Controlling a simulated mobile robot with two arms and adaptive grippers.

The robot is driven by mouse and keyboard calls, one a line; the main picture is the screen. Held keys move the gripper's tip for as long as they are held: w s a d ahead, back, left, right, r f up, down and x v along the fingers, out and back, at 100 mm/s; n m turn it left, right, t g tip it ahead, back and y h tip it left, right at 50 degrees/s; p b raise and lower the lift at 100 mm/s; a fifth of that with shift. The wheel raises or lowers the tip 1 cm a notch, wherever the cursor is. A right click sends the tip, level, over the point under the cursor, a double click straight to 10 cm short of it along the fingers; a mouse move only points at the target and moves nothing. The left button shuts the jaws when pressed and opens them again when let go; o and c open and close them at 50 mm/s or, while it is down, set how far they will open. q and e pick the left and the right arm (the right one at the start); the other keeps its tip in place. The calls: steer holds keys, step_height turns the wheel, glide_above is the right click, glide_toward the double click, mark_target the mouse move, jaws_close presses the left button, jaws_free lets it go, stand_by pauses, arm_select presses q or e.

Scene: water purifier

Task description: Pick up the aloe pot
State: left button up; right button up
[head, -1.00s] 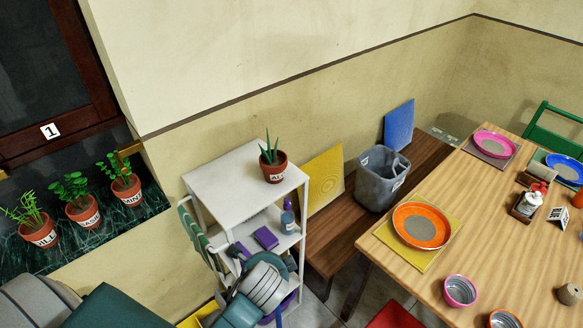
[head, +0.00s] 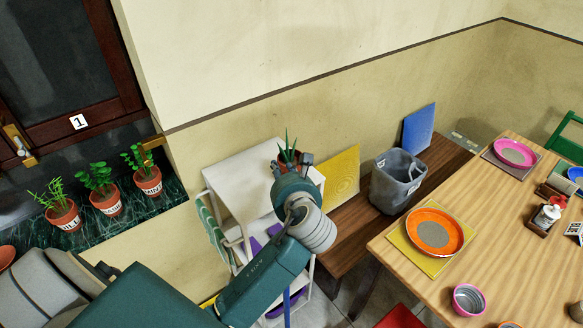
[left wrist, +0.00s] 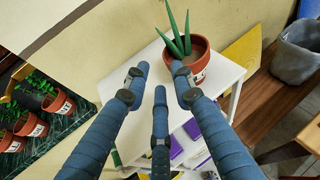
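The aloe pot is a terracotta pot (left wrist: 198,62) with spiky green leaves (head: 288,147) and a white label. It stands upright on the white shelf's top (head: 236,172). In the head view my left gripper (head: 292,168) is in front of it and hides most of the pot. In the left wrist view the three blue fingers of my left gripper (left wrist: 158,80) are spread apart with nothing between them. The pot is just beyond the fingertips, toward the right finger; I cannot tell whether that finger touches it. My right gripper is not in view.
Three labelled herb pots (head: 104,195) stand on the dark sill at left. A wooden bench (head: 345,232) with a grey bin (head: 397,182) and a yellow panel (head: 341,172) is right of the shelf. A table (head: 400,275) with plates fills the right.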

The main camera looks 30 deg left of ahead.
mark_target(281, 167)
arm_select(q)
steer(key=p+x, duration=0.1)
steer(key=x, duration=0.2)
steer(key=shift+w+d, duration=0.1)
steer(key=shift+w, duration=0.1)
steer(key=x, duration=0.1)
steer(key=p+x, duration=0.1)
steer(key=x, duration=0.1)
steer(key=shift+w+d+f, duration=0.1)
steer(key=shift+w+f, duration=0.15)
steer(key=shift+w+a+f, duration=0.2)
steer(key=shift+a+f, duration=0.05)
steer(key=shift+a, duration=0.05)
steer(key=shift+d, duration=0.1)
steer(key=c, duration=0.6)
jaws_close()
steer(key=shift+r, duration=0.1)
